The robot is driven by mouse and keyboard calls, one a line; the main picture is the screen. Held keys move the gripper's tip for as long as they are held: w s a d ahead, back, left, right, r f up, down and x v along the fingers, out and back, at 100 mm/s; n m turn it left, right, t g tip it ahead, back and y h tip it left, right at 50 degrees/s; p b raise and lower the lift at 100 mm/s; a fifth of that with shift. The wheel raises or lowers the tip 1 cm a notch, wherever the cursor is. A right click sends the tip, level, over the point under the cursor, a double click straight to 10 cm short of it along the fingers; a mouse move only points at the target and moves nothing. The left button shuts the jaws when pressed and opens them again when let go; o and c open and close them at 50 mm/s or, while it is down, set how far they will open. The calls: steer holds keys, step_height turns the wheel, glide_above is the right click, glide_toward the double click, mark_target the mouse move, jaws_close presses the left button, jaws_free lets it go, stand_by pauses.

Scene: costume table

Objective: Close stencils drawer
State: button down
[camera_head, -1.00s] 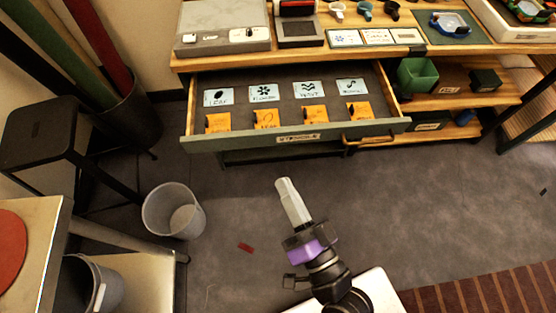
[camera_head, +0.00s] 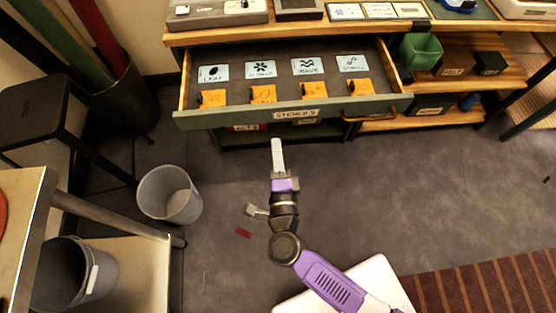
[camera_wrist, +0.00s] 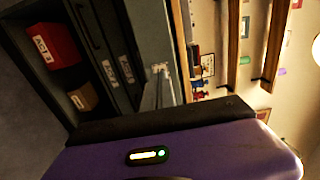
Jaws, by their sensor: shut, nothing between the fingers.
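The stencils drawer (camera_head: 296,114) is pulled out from the wooden table in the head view. Its green-grey front carries a label reading STENCILS. Inside lie white picture cards with leaf, flower, wave and scroll marks, and several orange pieces (camera_head: 263,93). My gripper (camera_head: 277,142) is shut and empty. Its tip is just in front of the drawer front, below the label and a little left of it; I cannot tell whether they touch.
The table top (camera_head: 300,30) holds a grey box and cards. A green bin (camera_head: 420,50) stands on the shelf at right. A grey bucket (camera_head: 168,195) and a black stool (camera_head: 40,115) are at left. A red scrap (camera_head: 243,232) lies on the floor.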

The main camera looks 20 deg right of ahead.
mark_target(267, 63)
steer(key=x, duration=0.7)
steer(key=shift+w+f, duration=0.1)
steer(key=shift+w, duration=0.1)
steer(key=shift+w+d, duration=0.1)
steer(key=shift+w+d, duration=0.1)
steer(key=shift+w, duration=0.1)
steer(key=b+x, duration=0.7)
steer(key=x, duration=1.7)
steer(key=shift+f, duration=0.1)
steer(key=shift+w, duration=0.15)
steer(key=shift+w+d+r+b, duration=0.1)
steer(key=shift+w+r+b, duration=0.05)
steer(key=shift+r+b, duration=0.15)
